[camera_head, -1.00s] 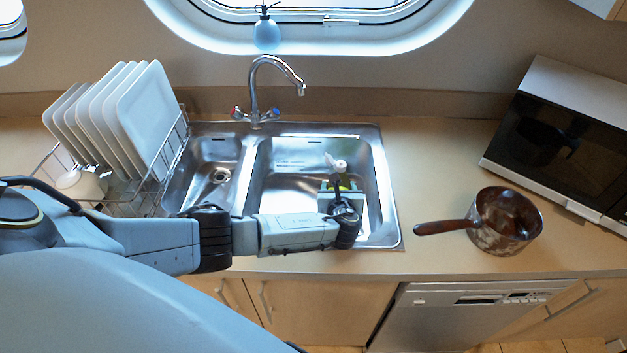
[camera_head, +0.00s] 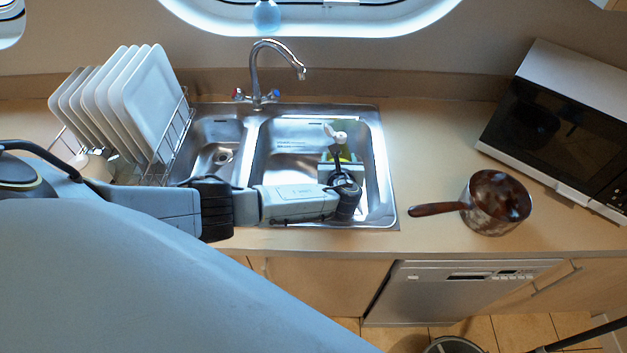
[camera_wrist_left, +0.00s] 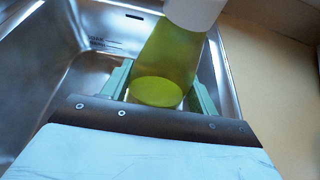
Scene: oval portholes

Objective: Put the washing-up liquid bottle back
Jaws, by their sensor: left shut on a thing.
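The washing-up liquid bottle is translucent yellow-green with a white cap (camera_head: 340,138). In the head view it is over the right basin of the steel sink (camera_head: 376,150), partly hidden by my left gripper (camera_head: 341,172). In the left wrist view the green bottle (camera_wrist_left: 172,62) stands between the two green-grey fingers of my left gripper (camera_wrist_left: 162,88), which is shut on it. The bottle's top is cut off there. I cannot tell whether its base touches the basin. My right gripper is not in view.
A tap (camera_head: 257,75) stands behind the sink. A rack of white plates (camera_head: 150,100) is left of it. A pan (camera_head: 497,203) and a microwave (camera_head: 555,120) are on the right. A blue bottle (camera_head: 266,16) is at the window. Counter between sink and pan is clear.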

